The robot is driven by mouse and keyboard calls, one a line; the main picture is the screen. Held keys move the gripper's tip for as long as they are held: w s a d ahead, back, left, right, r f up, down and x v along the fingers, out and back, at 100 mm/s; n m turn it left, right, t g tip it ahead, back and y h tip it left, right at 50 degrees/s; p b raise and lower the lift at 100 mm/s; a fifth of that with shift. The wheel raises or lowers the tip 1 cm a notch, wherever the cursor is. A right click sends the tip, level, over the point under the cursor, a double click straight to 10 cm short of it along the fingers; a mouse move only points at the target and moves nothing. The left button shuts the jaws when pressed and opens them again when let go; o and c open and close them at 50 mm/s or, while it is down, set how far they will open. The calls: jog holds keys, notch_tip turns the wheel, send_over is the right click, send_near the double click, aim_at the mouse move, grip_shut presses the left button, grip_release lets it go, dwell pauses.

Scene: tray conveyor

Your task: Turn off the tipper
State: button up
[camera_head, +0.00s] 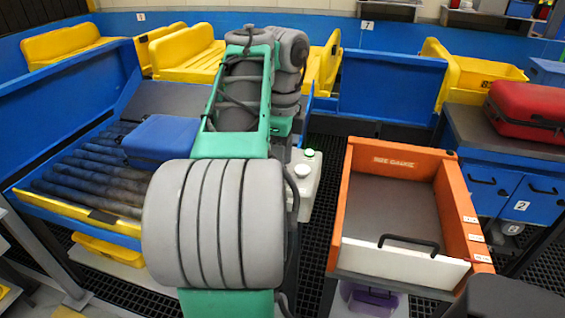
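A pale control box (305,190) stands in the middle, just right of my arm. A small green button or lamp (309,153) shows at its top, with a round white part (302,170) nearer. My arm covers the box's left side, so any other controls there are hidden. I cannot tell which part is the tipper or whether it is on. A blue case (161,138) lies on the dark rollers (85,178) left of my arm. My gripper is not visible; only my green and grey arm links show, in the centre.
An orange bin labelled "SIZE GAUGE" (393,162) with a white front and black handle stands to the right. A red suitcase (530,108) lies on a counter at far right. Yellow trays (190,58) and blue panels (390,85) line the back. Dark grating covers the floor.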

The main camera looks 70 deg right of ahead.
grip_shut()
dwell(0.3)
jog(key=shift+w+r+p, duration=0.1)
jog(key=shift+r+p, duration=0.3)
jog(key=shift+p, duration=0.8)
jog(key=p, duration=0.2)
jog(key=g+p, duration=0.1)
jog(key=p, duration=0.1)
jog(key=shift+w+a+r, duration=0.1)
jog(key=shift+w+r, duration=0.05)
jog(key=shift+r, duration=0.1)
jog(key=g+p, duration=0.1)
jog(key=p, duration=0.1)
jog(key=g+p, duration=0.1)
jog(key=p, duration=0.2)
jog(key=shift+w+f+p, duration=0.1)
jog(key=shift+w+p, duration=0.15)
jog(key=shift+p, duration=0.05)
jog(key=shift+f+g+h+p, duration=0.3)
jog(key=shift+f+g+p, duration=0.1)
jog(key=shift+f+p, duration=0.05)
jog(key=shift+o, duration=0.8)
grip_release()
